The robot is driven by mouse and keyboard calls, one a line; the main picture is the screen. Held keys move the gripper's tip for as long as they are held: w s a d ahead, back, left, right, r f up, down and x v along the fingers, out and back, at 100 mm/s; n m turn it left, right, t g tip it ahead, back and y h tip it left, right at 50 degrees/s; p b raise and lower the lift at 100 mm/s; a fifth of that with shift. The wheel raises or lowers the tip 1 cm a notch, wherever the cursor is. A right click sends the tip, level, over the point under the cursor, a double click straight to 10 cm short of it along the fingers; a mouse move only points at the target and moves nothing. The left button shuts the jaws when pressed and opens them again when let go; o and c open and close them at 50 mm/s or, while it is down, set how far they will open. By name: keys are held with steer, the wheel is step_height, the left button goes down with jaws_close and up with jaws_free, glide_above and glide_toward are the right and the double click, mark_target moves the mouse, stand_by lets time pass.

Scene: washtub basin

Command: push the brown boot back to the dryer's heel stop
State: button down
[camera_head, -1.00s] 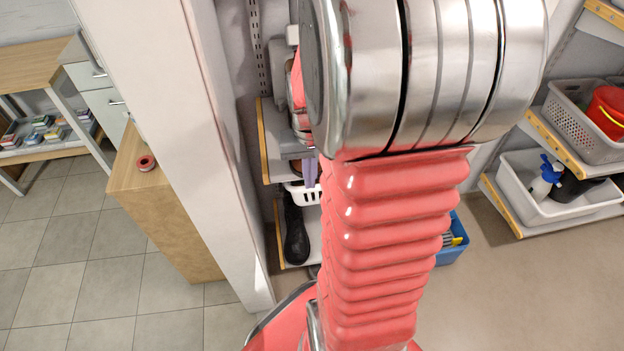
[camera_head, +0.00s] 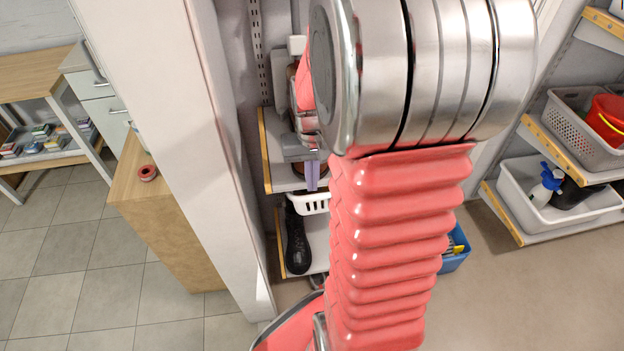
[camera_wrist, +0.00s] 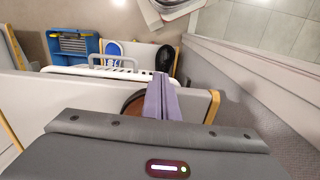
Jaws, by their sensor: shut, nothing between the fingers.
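A brown rounded thing, likely the brown boot (camera_wrist: 131,103), shows as a small part beside the fingers in the wrist view. The grey gripper body hides most of it. My gripper (camera_wrist: 162,92) has two purple fingers held together with nothing between them. In the head view the same gripper (camera_head: 312,177) points down at the middle shelf, with a bit of brown just behind it. I cannot tell whether the fingers touch the brown thing. I cannot make out the dryer or its heel stop.
The shelf (camera_wrist: 60,100) has an orange-yellow edge. A white basket (camera_head: 314,203) and a black boot (camera_head: 297,240) are below it. A blue bin (camera_head: 455,250) stands on the floor. A white wall panel (camera_head: 190,130) closes off the left side.

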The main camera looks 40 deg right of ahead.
steer(key=s+a+r, duration=0.1)
steer(key=s+r, duration=0.2)
steer(key=r, duration=0.7)
steer(key=shift+a, duration=0.4)
steer(key=shift+w+f, duration=0.1)
steer(key=s+a+r+n+t, duration=0.2)
steer(key=a+r+n, duration=0.1)
steer(key=a, duration=0.6)
steer(key=s+a+r+n+t, duration=0.3)
steer(key=a+r, duration=0.1)
steer(key=a, duration=0.5)
steer(key=shift+s+a+t, duration=0.15)
steer(key=shift+a+t, duration=0.15)
steer(key=shift+a, duration=0.05)
